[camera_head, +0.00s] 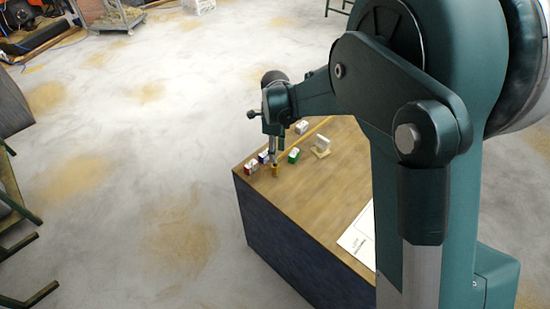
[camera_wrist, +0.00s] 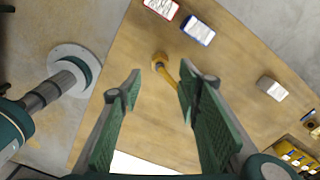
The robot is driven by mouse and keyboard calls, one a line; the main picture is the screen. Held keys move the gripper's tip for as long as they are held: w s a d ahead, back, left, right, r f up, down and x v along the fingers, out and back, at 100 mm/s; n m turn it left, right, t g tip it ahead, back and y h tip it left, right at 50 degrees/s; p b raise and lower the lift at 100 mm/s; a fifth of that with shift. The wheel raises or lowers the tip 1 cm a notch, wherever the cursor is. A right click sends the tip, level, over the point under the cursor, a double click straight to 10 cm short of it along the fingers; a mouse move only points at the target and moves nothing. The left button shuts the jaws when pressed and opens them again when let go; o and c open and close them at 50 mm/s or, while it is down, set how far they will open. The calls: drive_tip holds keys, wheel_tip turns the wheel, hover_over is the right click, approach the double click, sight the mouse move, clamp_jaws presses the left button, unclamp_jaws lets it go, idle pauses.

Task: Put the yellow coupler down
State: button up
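The yellow coupler (camera_wrist: 159,61) is a small brass-yellow piece near the table's corner, just past the fingertips in the wrist view. In the head view the yellow coupler (camera_head: 275,171) is small and upright, right below my fingertips. My gripper (camera_wrist: 162,77) is open, with a clear gap between its two green-padded fingers. In the head view my gripper (camera_head: 273,155) points down over the table. I cannot tell whether a finger touches the coupler.
A pale piece (camera_head: 320,146) stands to the right. A white sheet (camera_head: 358,238) lies near the front edge.

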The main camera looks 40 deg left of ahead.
drive_tip(key=shift+r, duration=0.9)
idle(0.4)
drive_tip(key=w+d+r+n+t+y, duration=0.1)
drive_tip(key=w+d+r+n, duration=0.15)
drive_tip(key=d+r, duration=0.75)
drive_tip(key=w+d+r+n+t, duration=0.1)
drive_tip(key=w+d+r, duration=0.3)
drive_tip(key=d, duration=1.1)
drive_tip(key=w+d+r+n+t+y, duration=0.1)
drive_tip(key=w+d+r+n, duration=0.15)
drive_tip(key=d+r, duration=0.75)
drive_tip(key=s+d+n+t, duration=0.1)
drive_tip(key=s+d, duration=0.1)
drive_tip(key=d, duration=0.9)
drive_tip(key=s+d+n+t, duration=0.1)
drive_tip(key=s+d, duration=0.2)
drive_tip(key=d, duration=0.7)
drive_tip(key=s+d+f+n+t+h, duration=0.1)
drive_tip(key=s+d+n, duration=0.1)
drive_tip(key=s+d, duration=0.3)
drive_tip(key=s+d+f+n+t+h, duration=0.1)
drive_tip(key=s+d, duration=0.5)
drive_tip(key=d, duration=0.6)
drive_tip(key=shift+f+n, duration=0.15)
drive_tip(key=shift+n, duration=0.35)
